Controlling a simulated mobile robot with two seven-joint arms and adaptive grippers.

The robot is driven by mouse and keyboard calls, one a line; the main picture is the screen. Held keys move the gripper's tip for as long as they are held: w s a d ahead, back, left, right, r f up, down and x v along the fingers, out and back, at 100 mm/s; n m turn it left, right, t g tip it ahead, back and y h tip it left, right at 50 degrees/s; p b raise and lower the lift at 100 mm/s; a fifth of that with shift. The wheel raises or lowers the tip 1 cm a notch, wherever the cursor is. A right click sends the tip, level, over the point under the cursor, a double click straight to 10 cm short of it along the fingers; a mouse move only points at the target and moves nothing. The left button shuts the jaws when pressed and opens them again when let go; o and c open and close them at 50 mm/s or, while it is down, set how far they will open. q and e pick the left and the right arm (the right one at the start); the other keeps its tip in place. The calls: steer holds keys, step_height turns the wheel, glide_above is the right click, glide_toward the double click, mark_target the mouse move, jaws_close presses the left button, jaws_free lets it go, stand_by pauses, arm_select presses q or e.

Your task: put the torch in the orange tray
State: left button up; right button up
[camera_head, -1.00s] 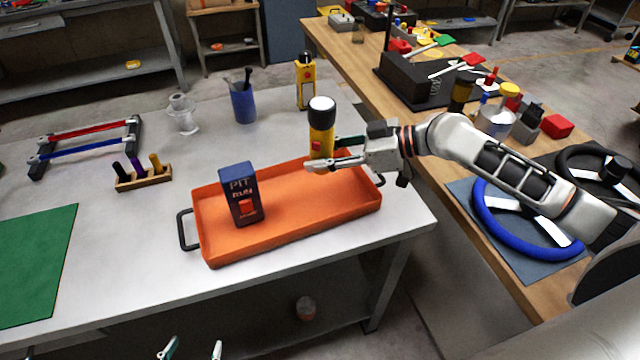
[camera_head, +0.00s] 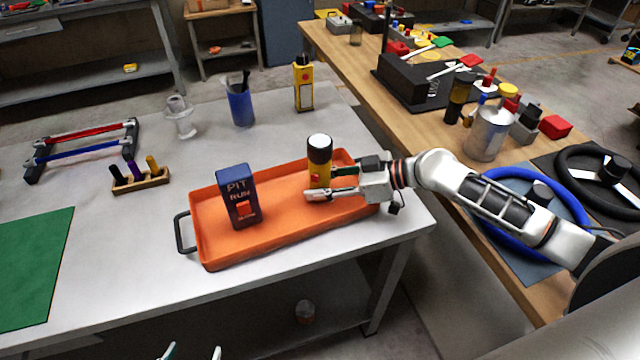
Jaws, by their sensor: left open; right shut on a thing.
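The torch (camera_head: 319,172) is yellow with a black head and a white lens end facing up. It stands upright over the right half of the orange tray (camera_head: 270,239). My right gripper (camera_head: 332,184) is shut on the torch, coming from the right, low over the tray. Whether the torch's base touches the tray floor is hard to tell, as the fingers hide part of it. My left gripper (camera_head: 194,352) shows only its fingertips at the bottom edge; it is open, below the table's front edge, and empty.
A dark blue "PIT RUN" box (camera_head: 238,196) stands in the tray's left half. Behind the tray stand a blue cup (camera_head: 241,107) and a yellow device (camera_head: 304,84). A wooden holder (camera_head: 140,181) is to the left. Tray floor between box and torch is clear.

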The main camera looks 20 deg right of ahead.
steer(key=shift+f, duration=0.1)
steer(key=o, duration=1.3)
steer(key=shift+r, duration=0.25)
steer(key=v, duration=0.3)
steer(key=b+v, duration=0.1)
steer(key=v, duration=0.6)
steer(key=shift+s+d+f+b, duration=0.1)
steer(key=shift+d+f+b, duration=0.05)
steer(key=shift+d+b, duration=0.2)
steer(key=shift+s+d+r, duration=0.3)
steer(key=shift+d+r, duration=0.1)
steer(key=shift+d, duration=0.05)
steer(key=shift+f, duration=0.1)
